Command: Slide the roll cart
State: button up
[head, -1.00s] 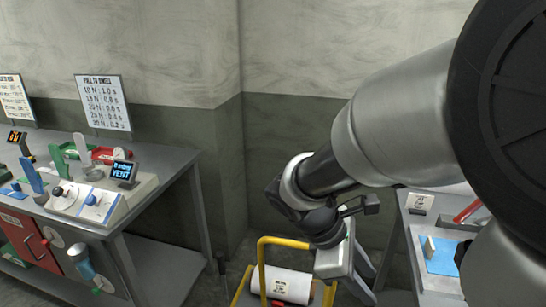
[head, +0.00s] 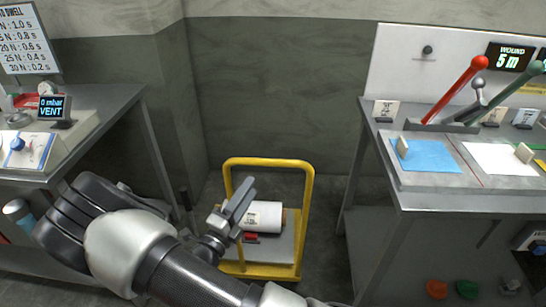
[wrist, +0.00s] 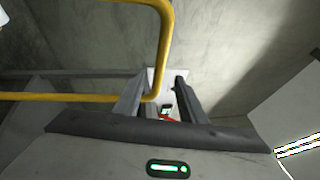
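The roll cart (head: 309,215) stands on the floor between two benches in the head view, with a yellow tube handle and a grey deck. A white roll (head: 262,216) lies on its deck. My gripper (head: 246,193) is in front of the cart's left side, overlapping the roll in that view. In the wrist view my gripper (wrist: 162,80) is open, its two dark fingers apart. The yellow handle (wrist: 166,40) crosses beside and behind the left finger there. I cannot tell whether the handle lies between the fingers or touches them.
A left bench (head: 118,98) carries devices and a sign. A right bench (head: 392,190) carries levers (head: 455,90) and a blue sheet (head: 428,156). The cart stands in the gap between them, with the wall (head: 270,90) behind.

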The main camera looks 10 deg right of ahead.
jog(key=b+x, duration=0.2)
jog(key=x, duration=1.3)
jog(key=shift+w+d+r, duration=0.15)
jog(key=shift+w+d, duration=0.05)
jog(key=shift+w, duration=0.05)
grip_shut()
